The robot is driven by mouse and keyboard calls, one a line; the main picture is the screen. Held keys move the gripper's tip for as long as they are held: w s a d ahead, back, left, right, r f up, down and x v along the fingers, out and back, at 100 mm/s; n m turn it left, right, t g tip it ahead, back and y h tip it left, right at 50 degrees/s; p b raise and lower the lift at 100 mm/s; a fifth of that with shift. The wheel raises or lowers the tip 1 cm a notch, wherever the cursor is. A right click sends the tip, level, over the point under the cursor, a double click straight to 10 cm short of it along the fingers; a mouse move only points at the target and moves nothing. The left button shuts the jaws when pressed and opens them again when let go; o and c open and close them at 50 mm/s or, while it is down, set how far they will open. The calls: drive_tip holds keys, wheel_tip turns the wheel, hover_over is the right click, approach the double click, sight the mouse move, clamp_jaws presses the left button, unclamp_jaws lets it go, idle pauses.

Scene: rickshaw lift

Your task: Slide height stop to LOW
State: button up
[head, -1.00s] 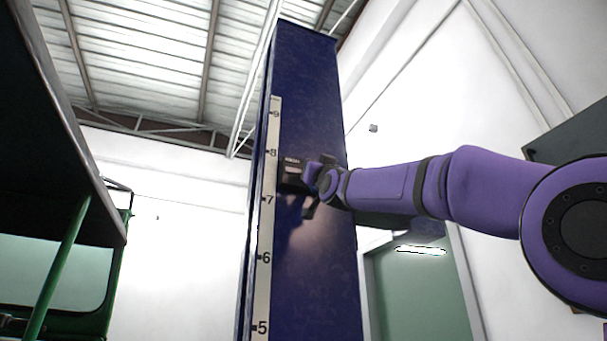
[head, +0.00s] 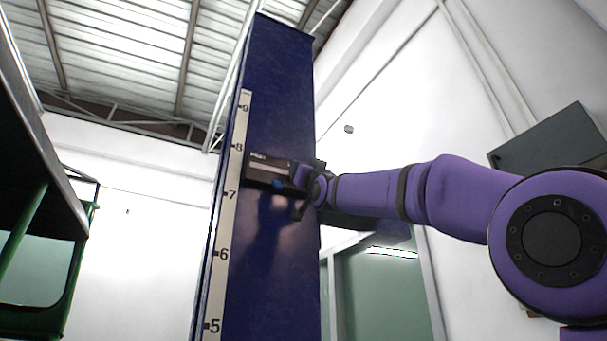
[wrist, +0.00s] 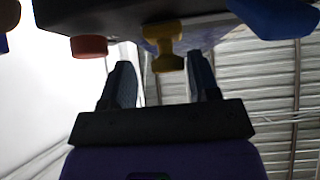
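A tall dark blue column (head: 272,100) carries a pale scale strip (head: 226,225) with numbers 5 to 9. The height stop, a dark block (head: 262,171), sits on the column between the 7 and 8 marks. My gripper (head: 299,184) is just right of the block in the head view, partly covering its right end. In the wrist view my gripper (wrist: 161,70) has its two fingers apart. A yellow knob (wrist: 165,45) under a dark body shows in the gap at the fingertips, with space on both sides. Whether the fingers touch anything is not visible.
In the wrist view a red knob (wrist: 89,46) lies left of the yellow one and a blue part (wrist: 275,16) lies right. A green-framed structure (head: 75,270) stands left of the column. A grey box (head: 552,140) is on the right wall.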

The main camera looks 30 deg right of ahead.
drive_tip(key=shift+a, duration=0.1)
drive_tip(key=v, duration=1)
drive_tip(key=shift+s+f, duration=0.25)
drive_tip(key=shift+f, duration=0.05)
idle(0.4)
